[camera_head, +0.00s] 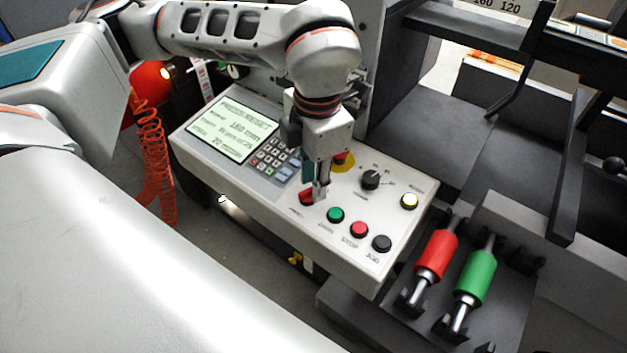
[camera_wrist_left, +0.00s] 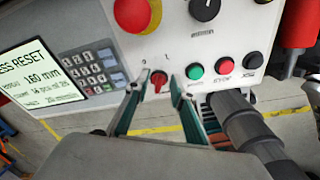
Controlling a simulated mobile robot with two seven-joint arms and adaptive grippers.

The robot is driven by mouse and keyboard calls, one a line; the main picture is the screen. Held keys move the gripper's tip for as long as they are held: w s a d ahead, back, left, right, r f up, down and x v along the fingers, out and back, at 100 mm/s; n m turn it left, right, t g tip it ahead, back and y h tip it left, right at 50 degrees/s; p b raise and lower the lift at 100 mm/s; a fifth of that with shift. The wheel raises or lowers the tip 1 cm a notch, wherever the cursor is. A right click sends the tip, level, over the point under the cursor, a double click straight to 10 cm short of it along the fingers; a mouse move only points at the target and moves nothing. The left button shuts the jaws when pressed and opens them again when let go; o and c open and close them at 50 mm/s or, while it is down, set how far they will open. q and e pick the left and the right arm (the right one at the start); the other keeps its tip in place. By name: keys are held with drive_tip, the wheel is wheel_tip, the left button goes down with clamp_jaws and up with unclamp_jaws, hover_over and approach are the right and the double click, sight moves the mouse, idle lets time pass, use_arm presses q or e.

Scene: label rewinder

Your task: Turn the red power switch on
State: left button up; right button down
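The red power switch (camera_head: 306,198) is a small rotary knob at the front left of the button row on the white control panel. It also shows in the left wrist view (camera_wrist_left: 158,81), where its handle looks roughly upright; its exact setting is hard to tell. My left gripper (camera_head: 318,192) points down at the panel, right at the switch, and hides part of it in the head view. In the left wrist view my left gripper (camera_wrist_left: 156,90) is open, one finger on each side of the switch, with gaps visible. My right gripper is not in view.
Green (camera_head: 335,215), red (camera_head: 359,229) and black (camera_head: 381,243) buttons sit right of the switch. A lit display (camera_head: 234,128) and keypad lie left.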

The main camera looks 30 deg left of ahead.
use_arm(q)
wheel_tip(320, 180, up, 11)
drive_tip(key=shift+s+d, duration=0.2)
drive_tip(key=shift+d, duration=0.15)
idle(0.5)
